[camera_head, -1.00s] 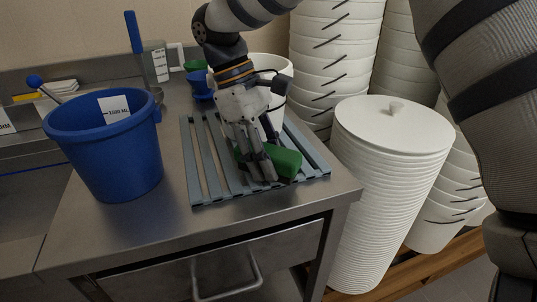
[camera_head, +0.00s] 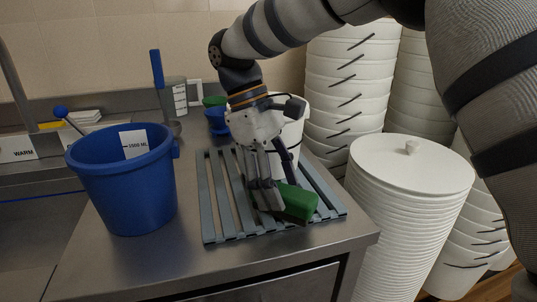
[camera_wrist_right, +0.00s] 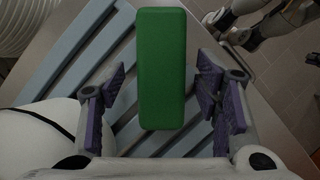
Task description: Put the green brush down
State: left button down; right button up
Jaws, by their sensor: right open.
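The green brush (camera_head: 297,203) lies on the grey slatted rack (camera_head: 209,212), near its front right part. In the right wrist view the green block (camera_wrist_right: 162,70) stands out lengthwise between the fingers. My right gripper (camera_head: 268,198) is low over the rack, right at the brush. In the right wrist view its jaws (camera_wrist_right: 165,110) are spread, with a visible gap on both sides of the brush. The underside of the brush is mostly hidden. My left gripper cannot be made out in the head view.
A blue bucket (camera_head: 125,190) stands left of the rack on the steel counter (camera_head: 130,262). A white container (camera_head: 289,130), small blue cup (camera_head: 217,122) and measuring jug (camera_head: 173,98) stand behind. Stacked white buckets (camera_head: 410,200) rise right of the counter.

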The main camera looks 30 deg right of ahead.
jog(key=b+v, duration=0.1)
jog(key=v, duration=0.8)
pick_arm(q)
jog(key=shift+s+f+g, duration=0.4)
jog(key=shift+s+f, duration=0.6)
jog(key=shift+s, duration=0.1)
pick_arm(e)
jog(key=shift+r, duration=0.3)
